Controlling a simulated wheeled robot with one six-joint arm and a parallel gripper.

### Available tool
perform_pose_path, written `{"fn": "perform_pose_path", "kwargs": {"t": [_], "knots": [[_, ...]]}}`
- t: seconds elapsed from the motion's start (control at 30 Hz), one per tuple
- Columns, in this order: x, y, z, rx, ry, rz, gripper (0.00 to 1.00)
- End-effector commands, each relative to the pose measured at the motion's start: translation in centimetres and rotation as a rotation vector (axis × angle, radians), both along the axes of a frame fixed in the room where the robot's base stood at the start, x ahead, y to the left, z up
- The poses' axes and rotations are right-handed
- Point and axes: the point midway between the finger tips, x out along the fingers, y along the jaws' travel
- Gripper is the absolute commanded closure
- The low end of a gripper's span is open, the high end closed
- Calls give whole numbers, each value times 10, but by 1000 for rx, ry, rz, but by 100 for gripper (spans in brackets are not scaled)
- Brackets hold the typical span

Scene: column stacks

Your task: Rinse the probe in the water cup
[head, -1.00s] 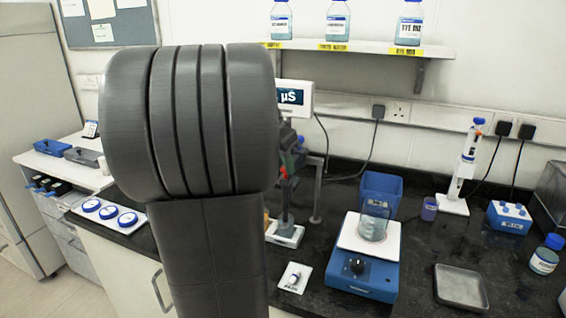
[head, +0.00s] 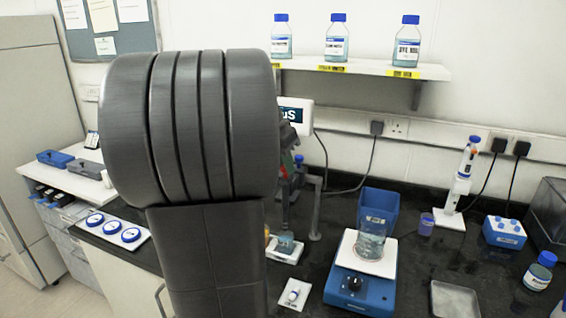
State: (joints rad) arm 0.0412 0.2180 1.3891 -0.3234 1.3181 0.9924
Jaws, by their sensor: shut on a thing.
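My arm fills the left middle of the head view and hides most of my gripper (head: 290,160). Only a dark part with small green and red patches shows at the arm's right edge. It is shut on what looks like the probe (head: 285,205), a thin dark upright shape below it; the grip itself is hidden. A small cup (head: 285,243) with bluish liquid stands on a white base under this shape; I cannot tell whether they touch. A clear beaker (head: 371,243) stands on a blue stirrer (head: 358,285). I cannot read which vessel is the water cup.
A meter (head: 296,112) stands partly behind my arm, near a grey post (head: 315,205). A blue bin (head: 378,208) is behind the beaker. A white pad (head: 295,292), metal tray (head: 455,300), pipette stand (head: 455,200) and blue rack (head: 505,232) occupy the bench. Bottles line the shelf.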

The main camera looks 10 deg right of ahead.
Motion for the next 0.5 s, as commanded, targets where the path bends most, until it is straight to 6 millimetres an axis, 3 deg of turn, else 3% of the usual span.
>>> {"fn": "perform_pose_path", "kwargs": {"t": [0.13,0.17,0.27,0.5], "knots": [[1,-1,6,-7,-15,2,100],[1,-1,6,-7,-15,2,72],[1,-1,6,-6,-15,2,53],[1,-1,4,-4,-10,0,53]]}}
